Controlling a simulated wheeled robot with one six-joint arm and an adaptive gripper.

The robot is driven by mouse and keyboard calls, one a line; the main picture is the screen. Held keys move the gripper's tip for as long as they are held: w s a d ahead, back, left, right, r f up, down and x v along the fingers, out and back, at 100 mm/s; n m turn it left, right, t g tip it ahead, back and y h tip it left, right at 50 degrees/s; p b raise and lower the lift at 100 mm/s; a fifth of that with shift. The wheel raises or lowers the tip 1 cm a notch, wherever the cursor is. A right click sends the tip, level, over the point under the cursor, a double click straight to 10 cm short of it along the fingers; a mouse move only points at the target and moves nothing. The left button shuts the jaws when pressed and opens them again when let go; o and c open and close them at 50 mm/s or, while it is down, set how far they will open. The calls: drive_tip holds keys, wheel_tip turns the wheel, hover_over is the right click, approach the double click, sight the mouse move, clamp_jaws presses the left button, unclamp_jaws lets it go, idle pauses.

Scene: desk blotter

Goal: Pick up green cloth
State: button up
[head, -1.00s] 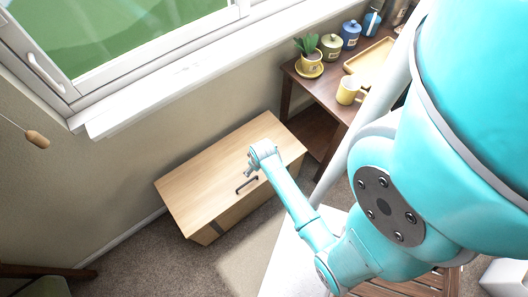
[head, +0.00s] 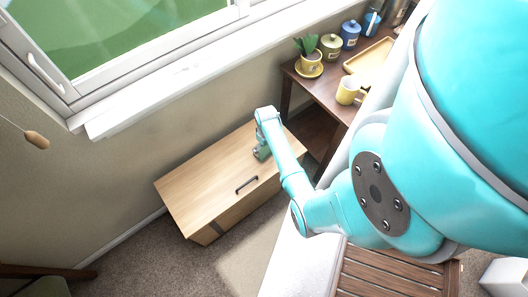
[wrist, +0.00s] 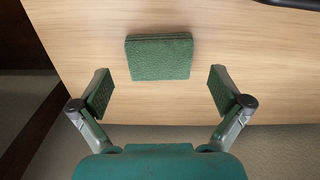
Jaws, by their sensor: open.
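The green cloth (wrist: 160,58) is a small folded, textured square lying flat on the light wooden cabinet top (wrist: 85,35) in the wrist view. My gripper (wrist: 160,91) is open and empty, its two fingers wide apart. In the picture the cloth lies above the line between the fingertips, roughly centred between them and not touched by either. In the head view my gripper (head: 262,153) is over the right part of the cabinet (head: 205,185); I cannot make out the cloth clearly there.
A dark handle (head: 247,185) is on the cabinet. A dark wooden shelf (head: 318,90) at the upper right holds a plant (head: 308,46), jars, a yellow mug (head: 348,91) and a tray (head: 371,57). The cabinet's left part is clear. A window is behind.

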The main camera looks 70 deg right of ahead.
sight(266, 152)
drive_tip(key=shift+w+d+f, duration=0.1)
drive_tip(key=shift+d+f, duration=0.05)
drive_tip(key=shift+f, duration=2.45)
drive_tip(key=c, duration=0.6)
